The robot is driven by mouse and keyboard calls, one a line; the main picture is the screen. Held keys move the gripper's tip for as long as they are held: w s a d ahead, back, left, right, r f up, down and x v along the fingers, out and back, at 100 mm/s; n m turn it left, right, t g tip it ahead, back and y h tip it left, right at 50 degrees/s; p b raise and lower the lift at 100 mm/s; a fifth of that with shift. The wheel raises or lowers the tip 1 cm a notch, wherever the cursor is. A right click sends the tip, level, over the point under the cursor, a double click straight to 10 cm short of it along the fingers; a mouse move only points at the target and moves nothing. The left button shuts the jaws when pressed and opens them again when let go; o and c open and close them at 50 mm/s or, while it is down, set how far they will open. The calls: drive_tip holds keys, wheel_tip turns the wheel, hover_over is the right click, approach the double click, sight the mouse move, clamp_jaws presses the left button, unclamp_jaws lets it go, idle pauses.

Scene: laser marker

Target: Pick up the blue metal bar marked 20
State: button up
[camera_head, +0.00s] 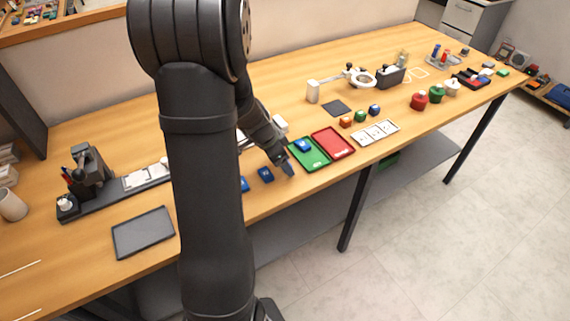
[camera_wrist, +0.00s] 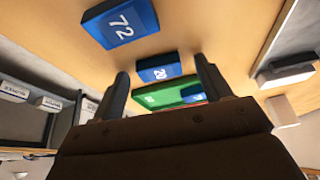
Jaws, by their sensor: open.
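The blue bar marked 20 (camera_wrist: 160,68) lies on the wooden table, seen between my fingers in the wrist view. In the head view it appears to be the blue bar (camera_head: 265,174) just left of my gripper (camera_head: 288,169). My gripper (camera_wrist: 160,67) is open and empty, with its two dark fingers on either side of the bar in the picture. Whether the fingers touch it cannot be told. Another blue bar marked 72 (camera_wrist: 121,22) lies apart from it; in the head view a blue bar (camera_head: 244,184) shows partly behind my arm.
A green tray (camera_head: 318,161) with a blue bar (camera_head: 303,145) in it lies right of my gripper, beside a red tray (camera_head: 333,142). A white card (camera_head: 376,132) and small coloured blocks are further right. A dark flat tray (camera_head: 143,232) lies left. The table's front edge is close.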

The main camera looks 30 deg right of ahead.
drive_tip(key=c, duration=1.1)
